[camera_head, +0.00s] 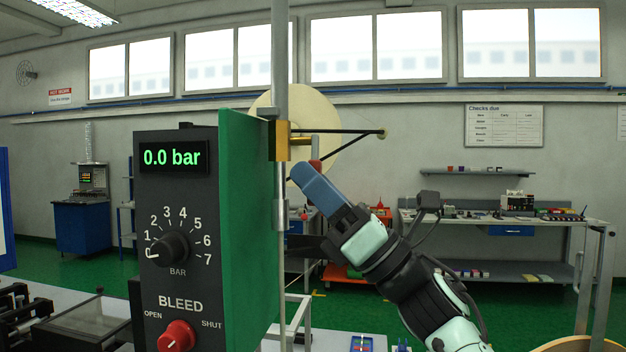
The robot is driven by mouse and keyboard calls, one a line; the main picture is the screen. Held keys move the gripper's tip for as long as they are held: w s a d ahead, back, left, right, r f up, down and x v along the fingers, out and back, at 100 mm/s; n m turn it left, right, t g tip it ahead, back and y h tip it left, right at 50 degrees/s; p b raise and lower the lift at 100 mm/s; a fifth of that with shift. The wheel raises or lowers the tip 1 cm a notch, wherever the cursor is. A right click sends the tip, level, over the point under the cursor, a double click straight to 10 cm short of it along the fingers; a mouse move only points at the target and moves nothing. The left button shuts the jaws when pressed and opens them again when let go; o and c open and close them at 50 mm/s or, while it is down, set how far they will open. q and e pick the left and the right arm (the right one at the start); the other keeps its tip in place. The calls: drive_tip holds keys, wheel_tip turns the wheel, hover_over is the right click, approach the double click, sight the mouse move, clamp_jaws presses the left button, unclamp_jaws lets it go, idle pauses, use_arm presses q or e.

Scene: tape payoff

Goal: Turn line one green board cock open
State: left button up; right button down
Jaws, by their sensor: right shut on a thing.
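The green board (250,210) stands upright and shows at a steep angle behind the dark gauge panel. A brass cock body (281,141) sticks out at its right edge, near a grey vertical pipe (280,60). A small red part (315,165), which looks like the cock's handle, shows just below the brass stem. My right gripper (308,174) reaches in from the lower right. Its blue finger is at the red part, and it is shut on it. The finger hides most of the handle, so its angle is unclear. My left gripper is not in view.
The dark panel (178,290) reads 0.0 bar and carries a black BAR knob (168,249) and a red BLEED knob (176,337). A large pale tape reel (335,160) is behind the cock. A workbench (500,218) stands at the back right.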

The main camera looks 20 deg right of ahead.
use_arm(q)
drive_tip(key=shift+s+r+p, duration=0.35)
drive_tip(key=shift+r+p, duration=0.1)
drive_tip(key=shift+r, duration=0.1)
use_arm(e)
drive_tip(key=shift+w+d+r+n+g+y, duration=0.15)
drive_tip(key=shift+n+g+y, duration=0.3)
drive_tip(key=shift+n+g, duration=0.25)
drive_tip(key=shift+w+d+f+n+g+y, duration=0.1)
drive_tip(key=shift+n+g+y, duration=0.4)
drive_tip(key=shift+n, duration=0.3)
drive_tip(key=shift+s, duration=0.1)
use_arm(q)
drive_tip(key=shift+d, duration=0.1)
use_arm(e)
drive_tip(key=c, duration=1)
unclamp_jaws()
drive_tip(key=shift+c, duration=0.2)
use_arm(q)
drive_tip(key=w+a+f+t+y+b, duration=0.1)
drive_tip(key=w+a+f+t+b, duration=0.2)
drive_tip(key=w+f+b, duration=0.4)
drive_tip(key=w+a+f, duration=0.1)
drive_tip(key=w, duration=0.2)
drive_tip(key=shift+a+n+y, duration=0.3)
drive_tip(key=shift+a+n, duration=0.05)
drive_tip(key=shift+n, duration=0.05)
use_arm(e)
drive_tip(key=v, duration=1.3)
